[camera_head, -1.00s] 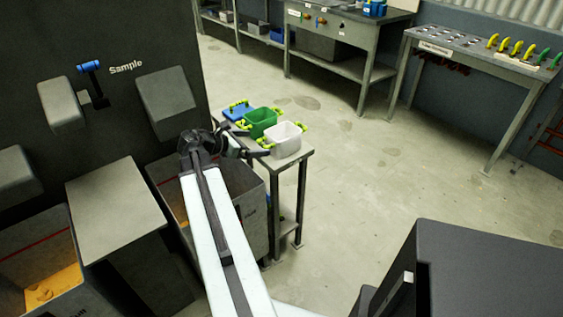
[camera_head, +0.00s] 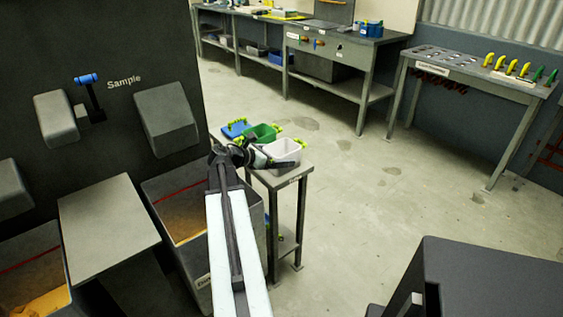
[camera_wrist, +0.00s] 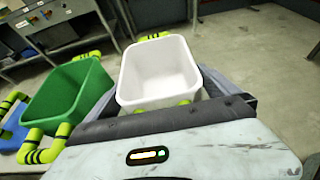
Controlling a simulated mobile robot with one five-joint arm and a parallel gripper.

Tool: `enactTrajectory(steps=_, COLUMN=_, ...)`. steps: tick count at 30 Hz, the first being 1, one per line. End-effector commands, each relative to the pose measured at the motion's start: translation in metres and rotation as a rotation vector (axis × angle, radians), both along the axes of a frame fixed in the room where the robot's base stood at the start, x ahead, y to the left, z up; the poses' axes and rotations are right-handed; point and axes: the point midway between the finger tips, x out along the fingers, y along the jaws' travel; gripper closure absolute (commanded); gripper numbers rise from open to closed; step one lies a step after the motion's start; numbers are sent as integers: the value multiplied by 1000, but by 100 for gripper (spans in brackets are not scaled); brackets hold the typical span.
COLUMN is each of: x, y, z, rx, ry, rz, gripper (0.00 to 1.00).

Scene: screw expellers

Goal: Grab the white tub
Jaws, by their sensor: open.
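The white tub (camera_head: 287,149) stands upright and empty at the near right end of a small metal stand, with yellow-green handles. In the wrist view the white tub (camera_wrist: 160,65) is just ahead of my gripper, its near handle by the palm. My gripper (camera_head: 277,159) is open at the tub's near side in the head view. In the wrist view my gripper's fingers (camera_wrist: 158,98) lie on either side of the tub, partly hidden by it. I cannot tell whether they touch it.
A green tub (camera_wrist: 70,95) stands close on the left of the white tub, with a blue tub (camera_head: 235,128) beyond it. The small stand (camera_head: 294,174) is narrow. A dark bin (camera_head: 180,210) is left of it. Open floor (camera_head: 365,210) lies to the right.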

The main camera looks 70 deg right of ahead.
Motion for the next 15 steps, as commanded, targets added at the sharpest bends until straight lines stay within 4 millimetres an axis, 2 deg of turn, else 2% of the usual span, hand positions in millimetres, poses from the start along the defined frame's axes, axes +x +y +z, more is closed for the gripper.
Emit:
enactTrajectory(steps=4, x=0, y=1, z=1, rx=0, ry=0, rz=1, gripper=0)
enactTrajectory(steps=10, x=1, y=1, z=1, rx=0, ry=0, rz=1, gripper=56)
enactTrajectory(steps=11, x=1, y=1, z=1, rx=0, ry=0, rz=1, gripper=60)
enactTrajectory(steps=15, x=1, y=1, z=1, rx=0, ry=0, rz=1, gripper=60)
